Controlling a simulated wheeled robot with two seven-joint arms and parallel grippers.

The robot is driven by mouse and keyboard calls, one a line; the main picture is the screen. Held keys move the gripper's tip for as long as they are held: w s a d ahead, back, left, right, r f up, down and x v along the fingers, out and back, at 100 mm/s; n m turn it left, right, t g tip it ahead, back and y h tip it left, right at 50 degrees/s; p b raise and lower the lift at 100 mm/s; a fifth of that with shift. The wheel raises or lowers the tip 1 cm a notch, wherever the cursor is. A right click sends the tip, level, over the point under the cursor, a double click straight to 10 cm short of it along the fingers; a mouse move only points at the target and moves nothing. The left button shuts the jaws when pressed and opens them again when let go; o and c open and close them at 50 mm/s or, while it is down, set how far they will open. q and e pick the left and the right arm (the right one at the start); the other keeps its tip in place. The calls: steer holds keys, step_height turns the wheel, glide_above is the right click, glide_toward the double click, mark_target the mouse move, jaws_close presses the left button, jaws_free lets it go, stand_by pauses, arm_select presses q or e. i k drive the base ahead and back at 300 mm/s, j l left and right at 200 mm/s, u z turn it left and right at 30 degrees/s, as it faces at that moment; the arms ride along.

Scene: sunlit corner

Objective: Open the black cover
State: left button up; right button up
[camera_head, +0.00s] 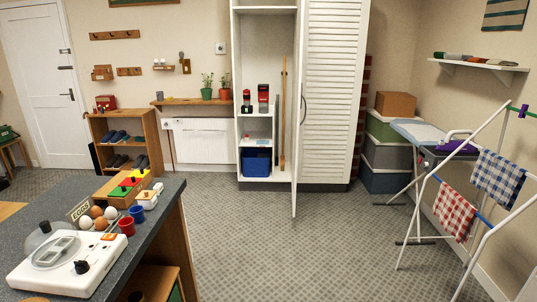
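I cannot single out a black cover with certainty. Neither of my grippers is in view.
A tall white cabinet (332,95) stands open at the back. A drying rack (430,190) is at right. The middle carpet (290,245) is clear.

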mark_target(261, 87)
steer(key=i+l, duration=0.1)
steer(key=i, duration=3.3)
steer(key=i+j+u, duration=0.2)
steer(key=i+u, duration=0.2)
steer(key=i, duration=0.65)
steer(key=i+l+u, duration=0.15)
steer(key=i+u, duration=0.3)
steer(key=i, duration=0.55)
